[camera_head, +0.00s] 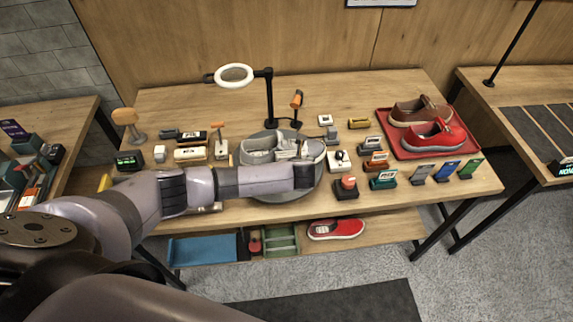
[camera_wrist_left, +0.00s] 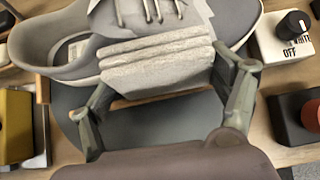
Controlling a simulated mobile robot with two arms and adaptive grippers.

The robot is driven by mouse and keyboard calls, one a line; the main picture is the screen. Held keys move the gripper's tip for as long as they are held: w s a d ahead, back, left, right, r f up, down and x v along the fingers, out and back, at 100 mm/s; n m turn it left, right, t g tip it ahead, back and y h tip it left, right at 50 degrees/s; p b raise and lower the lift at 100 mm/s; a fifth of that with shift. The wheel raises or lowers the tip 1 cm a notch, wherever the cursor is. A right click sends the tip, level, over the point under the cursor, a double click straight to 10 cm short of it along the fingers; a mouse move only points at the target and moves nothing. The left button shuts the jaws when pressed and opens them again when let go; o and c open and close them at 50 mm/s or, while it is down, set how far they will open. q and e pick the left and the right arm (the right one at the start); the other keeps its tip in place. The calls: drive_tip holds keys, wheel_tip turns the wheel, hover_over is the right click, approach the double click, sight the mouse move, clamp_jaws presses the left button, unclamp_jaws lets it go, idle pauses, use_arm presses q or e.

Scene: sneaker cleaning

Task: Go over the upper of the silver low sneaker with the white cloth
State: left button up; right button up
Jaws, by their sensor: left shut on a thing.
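The silver low sneaker (camera_head: 258,153) rests on a round grey turntable (camera_head: 277,196) near the middle of the table. In the left wrist view, the sneaker (camera_wrist_left: 190,14) fills the top, with its laces and part of its opening showing. My left gripper (camera_wrist_left: 165,82) is shut on the folded white cloth (camera_wrist_left: 155,62). The cloth lies against the near side of the upper, just below the laces; exact contact is hard to tell. In the head view, my left forearm crosses in front of the turntable and hides part of it. My right gripper is out of view.
A ring lamp (camera_head: 234,76) stands behind the turntable. A red tray (camera_head: 393,149) with two shoes is at the right. Brushes, small blocks and a knob box (camera_wrist_left: 284,36) crowd both sides of the turntable. A red shoe (camera_head: 336,229) is on the lower shelf.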

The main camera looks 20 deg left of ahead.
use_arm(q)
drive_tip(key=shift+s+a+f+p, duration=0.15)
drive_tip(key=shift+s+a, duration=0.3)
drive_tip(key=shift+a, duration=0.3)
drive_tip(key=shift+s+a+p, duration=0.1)
drive_tip(key=shift+s+a, duration=0.4)
drive_tip(key=shift+a, duration=0.3)
drive_tip(key=shift+s+a+f+p, duration=0.15)
drive_tip(key=shift+s+a, duration=0.3)
drive_tip(key=shift+a, duration=0.3)
drive_tip(key=shift+s+a+r, duration=0.1)
drive_tip(key=shift+s+a, duration=0.65)
drive_tip(key=shift+a, duration=0.3)
drive_tip(key=shift+s+a+r, duration=0.1)
drive_tip(key=shift+s+a, duration=0.35)
drive_tip(key=shift+a, duration=0.45)
drive_tip(key=shift+s+a, duration=0.4)
drive_tip(key=shift+a, duration=0.45)
drive_tip(key=shift+d, duration=0.1)
drive_tip(key=shift+s+d, duration=0.15)
drive_tip(key=shift+s, duration=0.05)
drive_tip(key=shift+s+d+r, duration=0.25)
drive_tip(key=shift+s+d, duration=0.2)
drive_tip(key=shift+s, duration=0.3)
drive_tip(key=shift+s+d+r, duration=0.2)
drive_tip(key=shift+s+d, duration=0.25)
drive_tip(key=shift+s, duration=0.3)
drive_tip(key=shift+s+d+r, duration=0.25)
drive_tip(key=shift+s+d, duration=0.2)
drive_tip(key=shift+s, duration=0.3)
